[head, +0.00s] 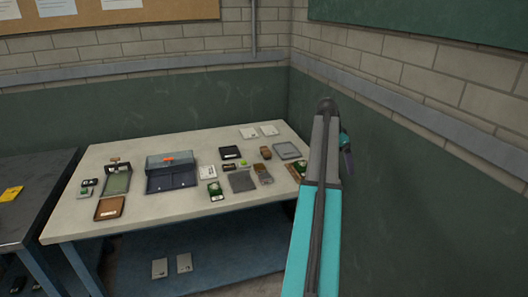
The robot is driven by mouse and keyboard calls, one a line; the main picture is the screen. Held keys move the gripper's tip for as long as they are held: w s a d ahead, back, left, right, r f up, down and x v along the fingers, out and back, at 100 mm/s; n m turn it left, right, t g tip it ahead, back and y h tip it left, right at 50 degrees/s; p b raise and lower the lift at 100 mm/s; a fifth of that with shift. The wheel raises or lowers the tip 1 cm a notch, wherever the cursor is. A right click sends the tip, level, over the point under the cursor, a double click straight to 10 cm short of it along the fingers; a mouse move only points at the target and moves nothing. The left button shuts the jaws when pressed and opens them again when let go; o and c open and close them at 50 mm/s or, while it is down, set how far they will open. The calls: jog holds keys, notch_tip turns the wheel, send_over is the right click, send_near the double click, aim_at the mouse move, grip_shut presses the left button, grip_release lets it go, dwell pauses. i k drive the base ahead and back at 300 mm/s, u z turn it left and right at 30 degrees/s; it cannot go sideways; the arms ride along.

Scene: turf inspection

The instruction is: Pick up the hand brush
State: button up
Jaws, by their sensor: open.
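No hand brush can be made out for certain at this distance. A small brown block-like item (266,153) lies toward the back right of the pale table (140,145), and I cannot tell whether it is the brush. Another small brownish item (262,172) lies just in front of it. My gripper (347,158) shows small and dark at the right, partly behind my raised arm. It is open, apart from the table items and in front of the green wall. My arm hides part of the table's right end.
A grey-blue open case (171,179), a green-lined tray (116,181), a brown box (110,208) and several small items crowd the tabletop. A dark bench (30,195) stands at left with a yellow item (11,194).

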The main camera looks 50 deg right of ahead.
aim_at(265, 152)
jog(key=i, duration=1.55)
jog(key=u, duration=0.05)
